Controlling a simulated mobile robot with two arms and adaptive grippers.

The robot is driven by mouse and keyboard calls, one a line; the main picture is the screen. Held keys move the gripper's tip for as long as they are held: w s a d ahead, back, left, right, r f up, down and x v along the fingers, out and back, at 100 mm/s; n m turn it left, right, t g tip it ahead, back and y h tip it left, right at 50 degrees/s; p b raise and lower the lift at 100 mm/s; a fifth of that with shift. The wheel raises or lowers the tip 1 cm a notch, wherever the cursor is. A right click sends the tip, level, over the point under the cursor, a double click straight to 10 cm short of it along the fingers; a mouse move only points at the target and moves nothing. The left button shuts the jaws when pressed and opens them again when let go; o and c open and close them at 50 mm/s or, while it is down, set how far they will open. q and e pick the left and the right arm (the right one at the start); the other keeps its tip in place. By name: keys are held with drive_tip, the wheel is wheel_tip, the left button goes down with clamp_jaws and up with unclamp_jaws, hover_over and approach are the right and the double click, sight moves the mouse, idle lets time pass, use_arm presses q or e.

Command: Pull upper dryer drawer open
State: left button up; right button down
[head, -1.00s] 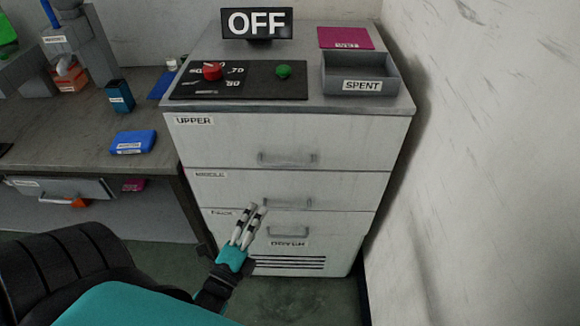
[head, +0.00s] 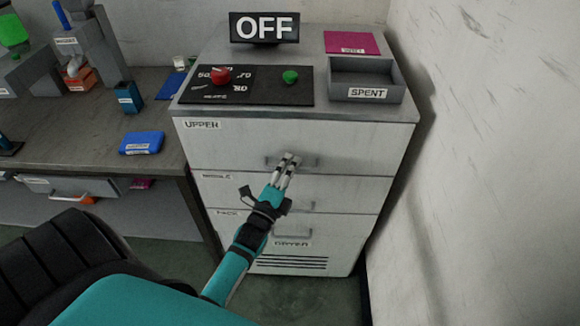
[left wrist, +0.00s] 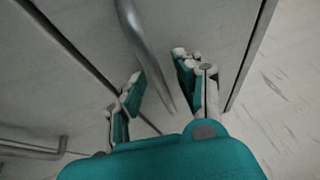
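The dryer (head: 300,215) is a white cabinet with its upper drawer (head: 340,140) shut, labelled UPPER. That drawer's grey bar handle (head: 308,162) is partly hidden by my left gripper (head: 287,163) in the head view. In the left wrist view the handle bar (left wrist: 146,50) runs down between the two spread fingers of my left gripper (left wrist: 160,80). The gripper is open, with a gap visible between the bar and each finger. I cannot tell how far the fingertips reach past the bar. My right gripper is not in view.
Below are the middle drawer (head: 225,190) and a lower drawer, both shut. On top stand the OFF sign (head: 264,27), a control panel with red and green knobs, and the SPENT tray (head: 365,93). A wall (head: 490,180) is close on the right; a workbench (head: 75,110) is at left.

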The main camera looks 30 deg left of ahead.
use_arm(q)
drive_tip(key=shift+c, duration=0.3)
clamp_jaws()
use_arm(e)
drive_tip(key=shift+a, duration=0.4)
use_arm(q)
drive_tip(key=shift+f, duration=0.1)
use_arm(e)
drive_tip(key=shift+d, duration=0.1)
